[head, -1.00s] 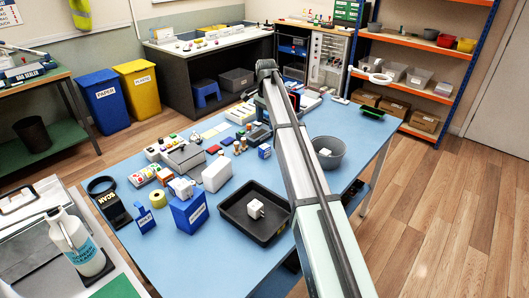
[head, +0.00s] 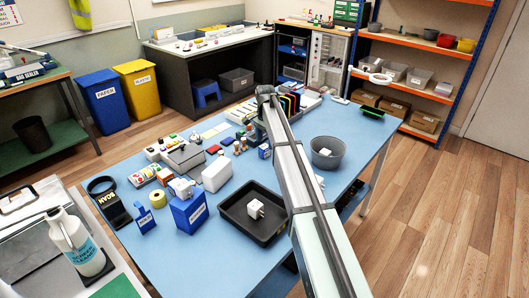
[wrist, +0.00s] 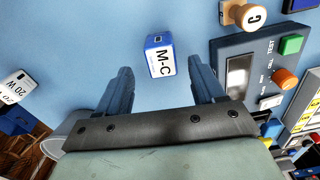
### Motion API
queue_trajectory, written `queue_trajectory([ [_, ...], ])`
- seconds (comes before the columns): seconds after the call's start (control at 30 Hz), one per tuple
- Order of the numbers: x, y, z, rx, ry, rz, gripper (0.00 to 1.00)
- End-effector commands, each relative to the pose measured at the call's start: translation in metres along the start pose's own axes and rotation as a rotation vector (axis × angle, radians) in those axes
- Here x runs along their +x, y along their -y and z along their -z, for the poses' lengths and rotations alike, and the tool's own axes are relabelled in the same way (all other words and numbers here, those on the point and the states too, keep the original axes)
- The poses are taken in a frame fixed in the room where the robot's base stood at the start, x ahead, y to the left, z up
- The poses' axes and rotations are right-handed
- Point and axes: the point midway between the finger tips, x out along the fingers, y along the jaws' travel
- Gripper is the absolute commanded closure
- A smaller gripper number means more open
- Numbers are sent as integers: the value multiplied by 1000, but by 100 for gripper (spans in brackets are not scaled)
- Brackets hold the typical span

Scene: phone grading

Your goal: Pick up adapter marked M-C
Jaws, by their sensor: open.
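The adapter marked M-C (wrist: 160,55) is a small block with a white labelled face and blue sides. It lies on the blue table in the upper middle of the wrist view. In the head view, a small blue-and-white block (head: 264,151) just left of my arm looks like the same adapter. My gripper (wrist: 160,68) is open, with one dark finger on each side of the adapter in the picture and a visible gap on both sides. Its height above the adapter is hard to tell. In the head view my arm hides the fingers.
A grey tester (wrist: 240,75) with green and orange controls sits close right of the fingers. A wooden stamp marked C (wrist: 243,14) stands above it. A white 20 W adapter (wrist: 18,88) lies left. A grey bowl (head: 327,152) and a black tray (head: 238,232) flank my arm.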

Motion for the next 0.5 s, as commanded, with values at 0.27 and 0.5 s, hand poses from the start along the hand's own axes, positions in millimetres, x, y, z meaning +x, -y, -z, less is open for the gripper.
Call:
queue_trajectory([
  [0.27, 36, 2, -3, 0, 0, -1, 32],
  [0.5, 42, 2, -3, 0, 0, 0, 32],
])
